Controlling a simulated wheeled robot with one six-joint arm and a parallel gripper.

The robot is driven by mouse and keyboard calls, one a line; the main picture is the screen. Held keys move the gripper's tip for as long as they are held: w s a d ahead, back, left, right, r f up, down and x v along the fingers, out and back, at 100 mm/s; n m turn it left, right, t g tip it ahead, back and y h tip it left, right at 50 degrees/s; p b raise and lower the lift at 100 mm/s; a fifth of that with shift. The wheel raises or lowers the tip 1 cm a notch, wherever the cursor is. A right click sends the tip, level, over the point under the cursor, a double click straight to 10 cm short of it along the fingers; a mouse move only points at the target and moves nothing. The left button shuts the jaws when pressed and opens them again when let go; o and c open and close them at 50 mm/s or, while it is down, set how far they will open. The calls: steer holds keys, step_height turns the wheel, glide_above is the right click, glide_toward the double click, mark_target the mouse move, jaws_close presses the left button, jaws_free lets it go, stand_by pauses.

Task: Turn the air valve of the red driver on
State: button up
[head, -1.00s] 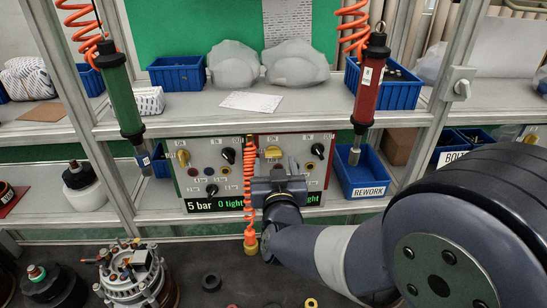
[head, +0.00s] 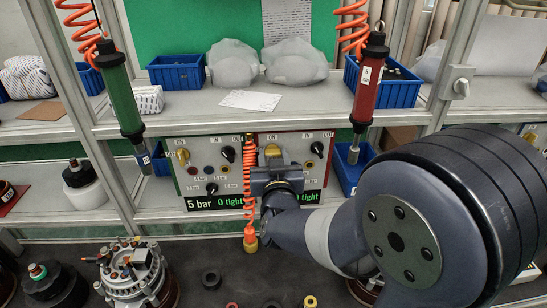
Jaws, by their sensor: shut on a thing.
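The red driver (head: 368,85) hangs upright on an orange coiled hose at the right. The right half of the control box (head: 291,140), with a red edge, stands on the shelf below and left of it. Its yellow air valve handle (head: 273,150) shows just above my gripper (head: 274,167). My gripper is up against this panel and shut on the valve handle. The fingertips and the lower part of the valve are hidden behind the gripper body. A black knob (head: 317,148) sits to the right on the same panel.
The green driver (head: 122,97) hangs at the left above a similar panel with its own yellow valve (head: 182,155). An orange coiled hose (head: 249,190) hangs close to my gripper's left. A blue bin (head: 350,165) stands right of the box, partly behind my arm.

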steer(key=shift+c, duration=1.4)
steer(key=shift+b, duration=0.3)
steer(key=m+b, duration=0.2)
steer(key=b, duration=0.1)
steer(key=shift+f+m, duration=0.25)
steer(key=shift+m, duration=0.05)
steer(key=m+b, duration=0.6)
steer(key=b, duration=0.1)
steer(key=shift+d, duration=0.15)
steer(key=m+b, duration=0.3)
steer(key=m, duration=0.1)
steer(key=shift+m, duration=0.4)
steer(key=shift+m+b, duration=1.55)
steer(key=shift+m, duration=0.65)
steer(key=o, duration=1)
